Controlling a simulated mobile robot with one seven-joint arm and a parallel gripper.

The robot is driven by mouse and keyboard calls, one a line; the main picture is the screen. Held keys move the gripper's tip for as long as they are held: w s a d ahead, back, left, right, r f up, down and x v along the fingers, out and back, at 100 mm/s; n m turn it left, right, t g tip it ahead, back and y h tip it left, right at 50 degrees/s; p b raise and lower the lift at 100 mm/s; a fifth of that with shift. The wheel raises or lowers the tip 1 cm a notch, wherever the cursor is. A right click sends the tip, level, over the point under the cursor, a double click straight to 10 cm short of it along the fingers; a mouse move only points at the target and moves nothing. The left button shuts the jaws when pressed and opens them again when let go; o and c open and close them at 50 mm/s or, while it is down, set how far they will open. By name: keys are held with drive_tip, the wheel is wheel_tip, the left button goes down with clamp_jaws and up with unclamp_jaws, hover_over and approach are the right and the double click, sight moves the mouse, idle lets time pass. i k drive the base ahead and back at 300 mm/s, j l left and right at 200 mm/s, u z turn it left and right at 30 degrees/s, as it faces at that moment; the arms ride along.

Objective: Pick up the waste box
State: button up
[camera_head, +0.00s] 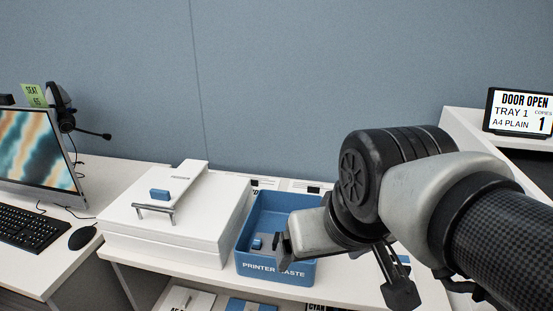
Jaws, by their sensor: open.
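The waste box is an open-topped blue box (248,262) with white lettering that reads as printer waste, partly covered. It stands on the white table in the middle of the head view. A small blue item (257,243) shows inside it. My gripper (283,246) is open at the box's right part, overlapping its opening and front wall in the picture. I cannot tell whether it touches the box. The wrist and arm hide the box's right side and part of its lettering.
A white lidded case (190,225) with a handle stands close on the left of the box. A monitor (38,145), keyboard (30,228), mouse (82,238) and headset (66,112) are on the left desk. A display sign (522,112) stands at right. Items lie on a lower shelf.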

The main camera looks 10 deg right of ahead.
sight(406, 260)
drive_tip(key=l+z, duration=0.35)
drive_tip(key=k+l+z, duration=0.1)
drive_tip(key=z, duration=0.3)
drive_tip(key=l, duration=0.1)
